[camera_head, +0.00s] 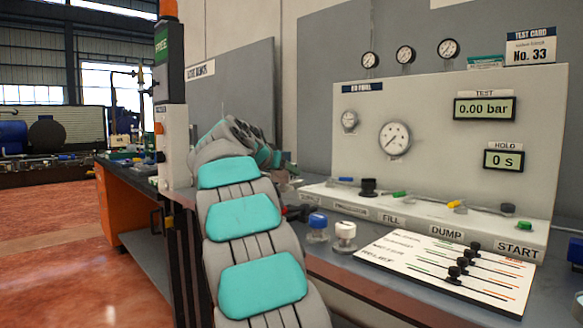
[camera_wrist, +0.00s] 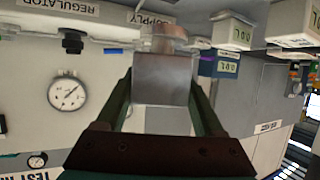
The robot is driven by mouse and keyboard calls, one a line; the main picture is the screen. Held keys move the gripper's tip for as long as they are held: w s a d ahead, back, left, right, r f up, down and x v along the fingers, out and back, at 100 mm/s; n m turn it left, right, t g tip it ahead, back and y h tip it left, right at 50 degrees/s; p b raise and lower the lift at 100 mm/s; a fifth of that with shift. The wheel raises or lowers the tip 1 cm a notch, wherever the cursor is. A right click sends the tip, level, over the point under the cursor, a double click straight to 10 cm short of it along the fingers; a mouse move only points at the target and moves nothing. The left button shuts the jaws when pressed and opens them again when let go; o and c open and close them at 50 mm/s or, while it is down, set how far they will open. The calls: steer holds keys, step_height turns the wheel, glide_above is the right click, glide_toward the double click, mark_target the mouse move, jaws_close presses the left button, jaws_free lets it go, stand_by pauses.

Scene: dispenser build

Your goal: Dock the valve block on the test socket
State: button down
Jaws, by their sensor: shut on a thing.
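In the wrist view my gripper (camera_wrist: 160,85) has its two dark green fingers closed on a plain grey metal block, which I take to be the valve block (camera_wrist: 162,79). A round metal piece (camera_wrist: 160,40) shows just past the block's far end. I cannot tell whether it belongs to the block or is part of the test socket. No socket can be clearly made out in either view. In the head view my own arm hides the gripper and block.
The test panel (camera_head: 450,125) carries gauges and displays reading 0.00 bar and 0 s. A blue-capped part (camera_head: 318,228), a white-capped part (camera_head: 345,236) and a white slider card (camera_head: 445,262) stand or lie on the bench. Boxes with number displays (camera_wrist: 234,34) are at right in the wrist view.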

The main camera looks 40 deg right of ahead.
mark_target(284, 191)
steer(key=shift+s+d+r, duration=0.25)
steer(key=shift+s+d, duration=0.05)
steer(key=shift+d, duration=0.3)
steer(key=shift+f+b, duration=1.55)
steer(key=shift+f, duration=1.3)
steer(key=shift+a+b, duration=0.1)
steer(key=shift+b, duration=0.6)
steer(key=shift+f+b, duration=0.65)
steer(key=shift+c, duration=1.4)
jaws_free()
